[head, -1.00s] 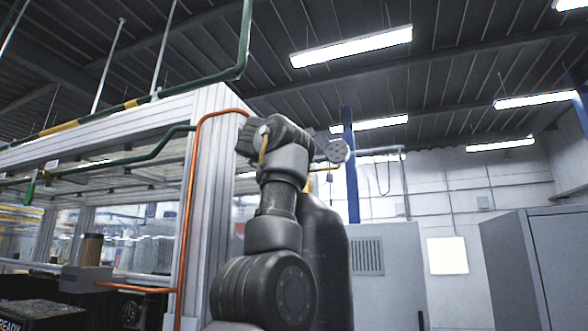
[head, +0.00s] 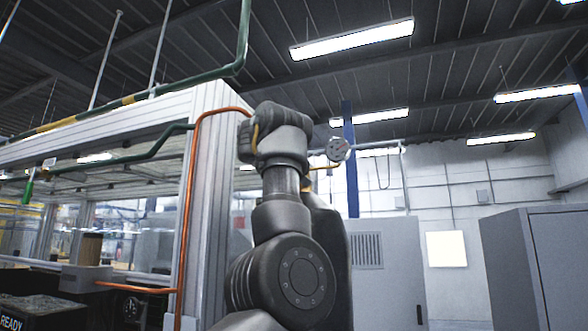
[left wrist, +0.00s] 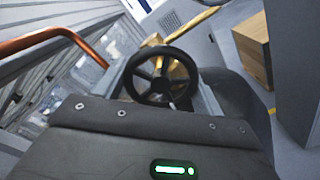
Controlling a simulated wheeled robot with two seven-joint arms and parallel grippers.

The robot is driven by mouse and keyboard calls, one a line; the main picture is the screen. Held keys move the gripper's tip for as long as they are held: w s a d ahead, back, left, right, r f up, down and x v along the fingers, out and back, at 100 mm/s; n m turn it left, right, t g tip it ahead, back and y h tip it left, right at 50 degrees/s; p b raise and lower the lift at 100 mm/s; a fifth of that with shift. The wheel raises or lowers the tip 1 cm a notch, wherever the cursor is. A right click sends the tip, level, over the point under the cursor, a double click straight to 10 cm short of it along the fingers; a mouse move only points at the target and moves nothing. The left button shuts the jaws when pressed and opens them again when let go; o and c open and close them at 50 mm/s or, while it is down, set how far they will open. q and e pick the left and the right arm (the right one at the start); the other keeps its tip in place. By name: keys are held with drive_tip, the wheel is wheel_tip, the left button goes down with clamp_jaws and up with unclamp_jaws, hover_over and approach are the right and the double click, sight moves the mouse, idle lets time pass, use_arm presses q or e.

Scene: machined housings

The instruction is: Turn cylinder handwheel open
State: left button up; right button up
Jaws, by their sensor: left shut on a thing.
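The black spoked handwheel (left wrist: 160,77) shows in the left wrist view, in front of a brass-coloured valve part (left wrist: 178,68). My left gripper (left wrist: 170,103) is at the wheel's lower rim and shut on it; its dark body fills the bottom of that view and its fingers are mostly hidden. In the head view the dark cylinder (head: 332,225) stands behind my left arm, which covers much of it. The handwheel and the gripper's fingers are hidden there behind my wrist. My right gripper is in neither view.
A round gauge (head: 337,149) stands just right of my wrist. An orange hose (head: 187,210) runs down the light frame post (head: 209,180) at left. A grey cabinet (head: 385,265) is behind the cylinder. A wooden box (left wrist: 254,48) shows in the wrist view.

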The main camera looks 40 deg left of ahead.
use_arm(q)
drive_tip(key=shift+f, duration=0.15)
drive_tip(key=o, duration=1)
drive_tip(key=shift+s, duration=0.1)
drive_tip(key=shift+s+d+b, duration=0.1)
drive_tip(key=shift+s+b, duration=0.1)
drive_tip(key=shift+b, duration=0.1)
drive_tip(key=b+v, duration=0.6)
drive_tip(key=v, duration=0.4)
drive_tip(key=shift+s, duration=0.1)
